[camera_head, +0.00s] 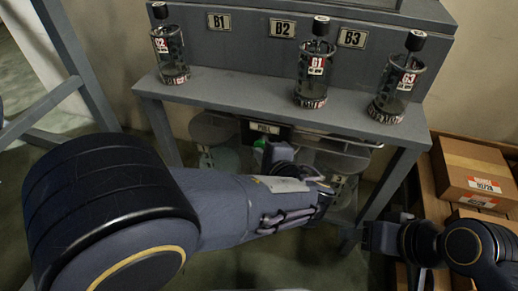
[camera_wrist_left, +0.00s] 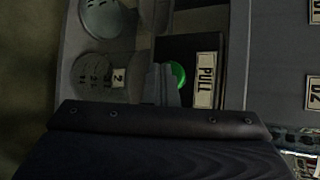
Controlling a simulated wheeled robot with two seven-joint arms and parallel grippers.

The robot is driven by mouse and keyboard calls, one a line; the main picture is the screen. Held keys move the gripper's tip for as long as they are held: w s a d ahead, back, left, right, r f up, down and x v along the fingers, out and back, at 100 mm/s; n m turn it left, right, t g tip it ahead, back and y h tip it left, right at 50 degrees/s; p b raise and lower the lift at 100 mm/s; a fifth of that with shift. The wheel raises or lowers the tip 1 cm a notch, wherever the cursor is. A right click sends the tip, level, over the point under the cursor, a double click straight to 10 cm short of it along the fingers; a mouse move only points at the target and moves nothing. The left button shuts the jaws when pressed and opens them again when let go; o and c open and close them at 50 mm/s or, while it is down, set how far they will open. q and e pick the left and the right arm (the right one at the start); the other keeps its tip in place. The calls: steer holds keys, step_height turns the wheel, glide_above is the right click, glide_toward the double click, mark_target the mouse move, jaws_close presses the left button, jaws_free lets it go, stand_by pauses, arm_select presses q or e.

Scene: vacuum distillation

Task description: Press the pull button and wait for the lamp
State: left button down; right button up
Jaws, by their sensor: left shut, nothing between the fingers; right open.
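The pull button, a bright green round piece (camera_head: 260,143), sits under the shelf beside the PULL label (camera_head: 265,128). In the left wrist view the green button (camera_wrist_left: 179,74) is partly hidden by my left gripper (camera_wrist_left: 166,78), next to the PULL label (camera_wrist_left: 206,80). My left gripper is shut and empty, its tips at the button; I cannot tell whether they touch it. In the head view my left gripper (camera_head: 277,152) reaches in under the shelf edge. My right gripper (camera_head: 374,237) is open and empty at the lower right. I cannot make out a separate lamp.
Glass vessels labelled C2 (camera_head: 171,55), C1 (camera_head: 313,70) and C3 (camera_head: 397,85) stand on the grey shelf (camera_head: 235,101) above the button. Round grey containers (camera_head: 213,130) sit below. Cardboard boxes (camera_head: 475,173) lie on the right, near my right arm.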

arm_select(q)
steer(key=shift+w+d, duration=0.1)
steer(key=shift+w, duration=0.25)
steer(key=shift+s, duration=0.3)
stand_by(0.3)
steer(key=s+a, duration=0.2)
steer(key=s, duration=0.3)
steer(key=shift+s+b, duration=0.4)
steer(key=shift+b, duration=0.05)
stand_by(0.5)
